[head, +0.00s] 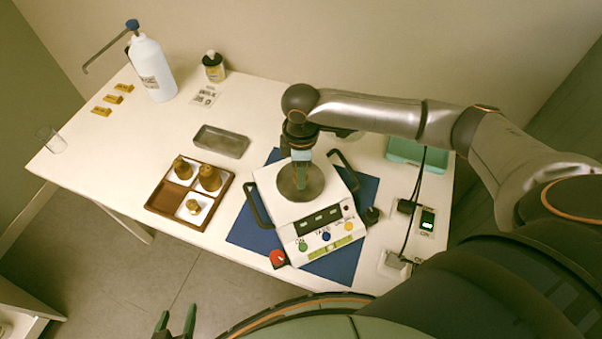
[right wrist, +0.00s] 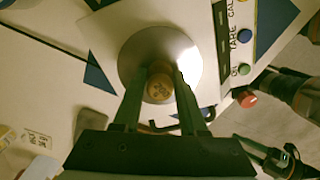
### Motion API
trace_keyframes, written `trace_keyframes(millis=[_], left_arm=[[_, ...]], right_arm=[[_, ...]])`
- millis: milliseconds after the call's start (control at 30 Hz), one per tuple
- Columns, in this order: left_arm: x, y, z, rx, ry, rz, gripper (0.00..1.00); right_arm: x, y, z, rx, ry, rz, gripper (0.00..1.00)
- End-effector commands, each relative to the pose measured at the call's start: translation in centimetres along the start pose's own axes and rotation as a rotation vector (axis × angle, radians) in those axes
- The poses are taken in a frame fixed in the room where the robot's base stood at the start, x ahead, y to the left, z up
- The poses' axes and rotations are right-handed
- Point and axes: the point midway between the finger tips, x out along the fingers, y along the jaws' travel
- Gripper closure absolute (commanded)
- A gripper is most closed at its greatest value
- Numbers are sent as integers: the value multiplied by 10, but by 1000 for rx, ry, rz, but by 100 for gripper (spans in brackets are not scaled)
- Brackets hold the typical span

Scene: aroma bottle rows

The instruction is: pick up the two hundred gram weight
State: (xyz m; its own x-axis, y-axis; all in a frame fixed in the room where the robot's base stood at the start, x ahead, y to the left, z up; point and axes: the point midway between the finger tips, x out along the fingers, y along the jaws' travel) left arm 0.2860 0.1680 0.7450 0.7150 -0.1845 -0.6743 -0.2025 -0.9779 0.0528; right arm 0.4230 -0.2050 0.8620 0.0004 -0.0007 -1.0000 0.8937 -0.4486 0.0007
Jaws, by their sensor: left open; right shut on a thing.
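My right gripper (head: 301,180) is over the round steel pan (head: 288,190) of the white balance (head: 278,217). In the right wrist view its fingers (right wrist: 160,95) are shut on a round brass weight (right wrist: 159,86). The marking on the weight is too small to read. I cannot tell whether it touches the pan. In the head view the fingers mostly hide it. Brass weights (head: 182,168) (head: 210,178) (head: 193,207) stand in a wooden tray (head: 153,210) left of the balance. The tray's front-left compartment looks empty. My left gripper (head: 175,322) is open and empty, low before the table.
A grey metal dish (head: 221,142) lies behind the tray. A white pump bottle (head: 153,68), small dark bottle (head: 213,66), yellow blocks (head: 112,98) and a glass (head: 51,139) stand further left. A blue mat (head: 252,237) lies under the balance. Cables and a green box (head: 417,153) are at right.

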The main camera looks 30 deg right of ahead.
Motion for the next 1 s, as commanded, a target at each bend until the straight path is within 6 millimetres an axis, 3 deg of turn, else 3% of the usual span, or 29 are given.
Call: trace_keyframes(millis=[633, 833, 1000], left_arm=[[0, 0, 0, 0, 1, 0, 36], [1, 0, 0, 0, 1, 0, 36], [-1, 0, -2, 0, 1, 0, 36]], right_arm=[[-6, 1, -1, 0, 3, 2, 100], [-32, 1, -1, 1, 4, 3, 100], [-64, -19, -22, -6, 8, 2, 100]])
